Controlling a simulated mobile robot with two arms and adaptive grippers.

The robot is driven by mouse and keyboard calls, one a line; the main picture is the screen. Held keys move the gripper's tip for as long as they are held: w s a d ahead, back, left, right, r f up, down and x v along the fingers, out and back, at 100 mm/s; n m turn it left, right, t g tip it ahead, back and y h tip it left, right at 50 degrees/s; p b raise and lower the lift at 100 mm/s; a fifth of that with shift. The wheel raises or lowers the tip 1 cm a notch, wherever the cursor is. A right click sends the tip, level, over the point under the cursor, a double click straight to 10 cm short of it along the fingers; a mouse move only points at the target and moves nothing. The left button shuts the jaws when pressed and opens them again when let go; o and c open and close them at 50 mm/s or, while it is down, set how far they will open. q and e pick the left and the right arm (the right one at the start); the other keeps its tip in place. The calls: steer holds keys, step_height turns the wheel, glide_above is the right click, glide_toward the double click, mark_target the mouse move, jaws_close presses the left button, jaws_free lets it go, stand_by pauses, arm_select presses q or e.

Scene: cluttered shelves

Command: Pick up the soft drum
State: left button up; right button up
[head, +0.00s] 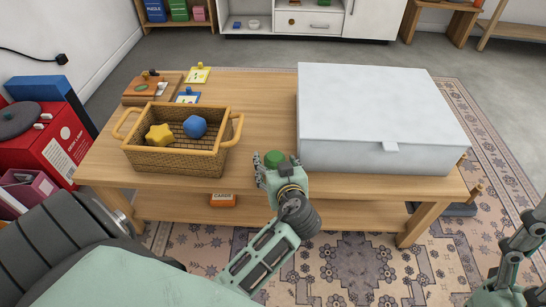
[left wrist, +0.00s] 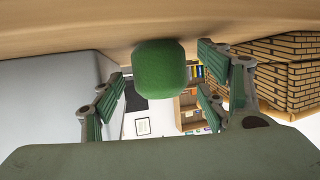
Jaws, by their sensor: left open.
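A green rounded object, which I take to be the soft drum (head: 273,158), is at the table's front edge between the basket and the white box. In the left wrist view the green drum (left wrist: 160,68) is between the spread fingers, with gaps on both sides. My left gripper (head: 279,170) is open around it and hides its lower part in the head view; the gripper also shows in the left wrist view (left wrist: 160,92). My right gripper (head: 518,262) is partly visible at the lower right, its jaws unclear.
A wicker basket (head: 175,163) holding a yellow star (head: 159,135) and a blue ball (head: 195,126) stands to the left. A large white box (head: 378,110) stands close to the right. The wooden table (head: 255,100) is bare between them, behind the drum.

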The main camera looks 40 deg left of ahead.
arm_select(q)
steer(key=shift+r, duration=0.1)
steer(key=c, duration=1.3)
steer(key=shift+o, duration=0.2)
